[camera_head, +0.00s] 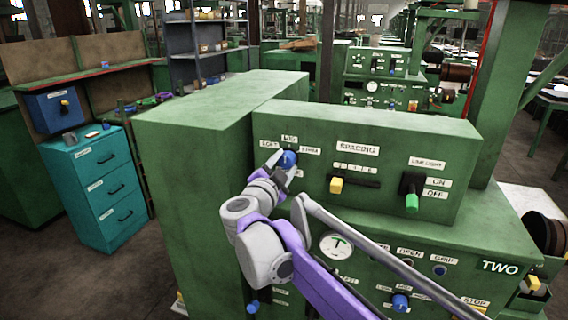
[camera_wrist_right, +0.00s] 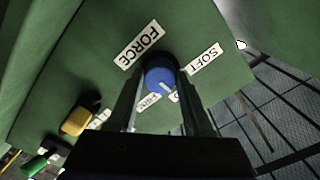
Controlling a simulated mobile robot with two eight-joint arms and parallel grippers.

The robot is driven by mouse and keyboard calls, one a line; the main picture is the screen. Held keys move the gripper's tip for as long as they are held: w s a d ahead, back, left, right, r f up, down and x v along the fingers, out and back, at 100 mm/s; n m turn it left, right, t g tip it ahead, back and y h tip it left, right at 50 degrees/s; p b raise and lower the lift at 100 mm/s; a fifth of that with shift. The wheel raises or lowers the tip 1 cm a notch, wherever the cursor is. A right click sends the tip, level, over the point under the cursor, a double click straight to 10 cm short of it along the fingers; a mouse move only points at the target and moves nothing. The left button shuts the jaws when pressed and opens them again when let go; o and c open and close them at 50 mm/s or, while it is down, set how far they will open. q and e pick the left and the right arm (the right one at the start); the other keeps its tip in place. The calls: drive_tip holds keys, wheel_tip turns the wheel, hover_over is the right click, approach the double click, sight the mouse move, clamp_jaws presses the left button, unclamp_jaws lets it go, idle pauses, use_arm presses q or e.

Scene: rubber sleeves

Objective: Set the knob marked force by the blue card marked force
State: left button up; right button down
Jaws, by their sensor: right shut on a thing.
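The force knob is a round blue knob (camera_head: 289,158) on the front of the green upper machine box, left of the SPACING plate. It also shows in the right wrist view (camera_wrist_right: 159,77), with a white mark toward the lower right, near a partly hidden label. Around it there are white plates reading FORCE (camera_wrist_right: 139,45), SOFT (camera_wrist_right: 203,58) and what looks like FIRM (camera_wrist_right: 149,102). My right gripper (camera_head: 280,163) is shut on the knob, one finger on each side. My left gripper is out of view. I see no blue card marked force.
A yellow slider knob (camera_head: 336,184) and a green-tipped lever (camera_head: 411,203) are on the same panel, right of my arm. More knobs and a gauge (camera_head: 336,245) are below. Teal drawers (camera_head: 103,187) and a blue box (camera_head: 58,107) stand left, past open floor.

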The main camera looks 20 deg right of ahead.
drive_tip(key=shift+m, duration=0.3)
drive_tip(key=shift+c, duration=1.6)
unclamp_jaws()
drive_tip(key=b+v, duration=0.1)
drive_tip(key=v, duration=1)
drive_tip(key=shift+w, duration=0.1)
